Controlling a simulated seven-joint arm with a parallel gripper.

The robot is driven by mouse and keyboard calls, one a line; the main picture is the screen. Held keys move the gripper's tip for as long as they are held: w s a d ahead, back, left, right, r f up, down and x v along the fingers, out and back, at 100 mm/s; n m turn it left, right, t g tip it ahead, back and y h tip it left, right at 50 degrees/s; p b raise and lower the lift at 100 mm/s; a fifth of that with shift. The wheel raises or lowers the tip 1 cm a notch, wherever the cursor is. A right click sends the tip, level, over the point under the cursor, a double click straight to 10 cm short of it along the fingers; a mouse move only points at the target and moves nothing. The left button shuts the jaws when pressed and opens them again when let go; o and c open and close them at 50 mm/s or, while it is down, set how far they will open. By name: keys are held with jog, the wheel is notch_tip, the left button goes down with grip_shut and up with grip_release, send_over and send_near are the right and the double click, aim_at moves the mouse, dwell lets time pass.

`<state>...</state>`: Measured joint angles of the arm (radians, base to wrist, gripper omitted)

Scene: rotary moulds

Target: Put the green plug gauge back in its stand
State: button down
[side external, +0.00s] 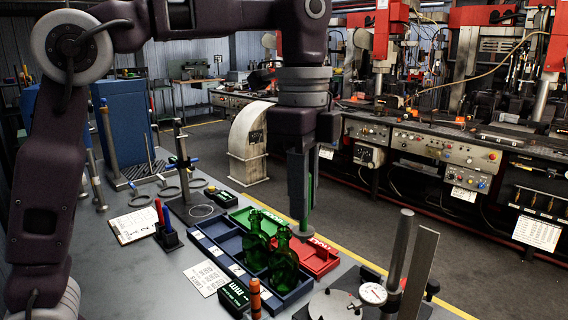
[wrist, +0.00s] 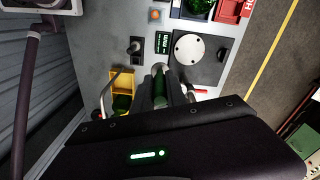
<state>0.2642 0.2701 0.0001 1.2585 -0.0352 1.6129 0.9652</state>
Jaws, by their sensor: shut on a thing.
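My gripper (side external: 301,200) is shut on the green plug gauge (side external: 311,190), which hangs about upright between the fingers. A grey round piece shows just below the fingertips. In the side external view it appears in front of the red tray, above the bench. In the wrist view the green gauge (wrist: 160,90) shows between the fingers (wrist: 166,92). A small black stand (side external: 168,240) with a red and a blue handle upright in it is at the left of the bench. I cannot tell for certain whether this is the gauge's stand.
A blue tray (side external: 208,227) holds two green bottles (side external: 283,265); a red tray (side external: 320,262) lies beside it. A dial gauge (side external: 373,293) on a tall post stands at front right. An orange upright piece (side external: 255,298) is at the front. A yellow bin (wrist: 122,80) shows in the wrist view.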

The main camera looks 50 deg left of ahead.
jog(key=s+d+m, duration=0.4)
jog(key=s+d, duration=0.3)
jog(key=s, duration=0.2)
notch_tip(320, 180, down, 18)
jog(key=shift+a, duration=0.15)
jog(key=shift+f, duration=2.95)
jog(key=c, duration=1.3)
grip_release()
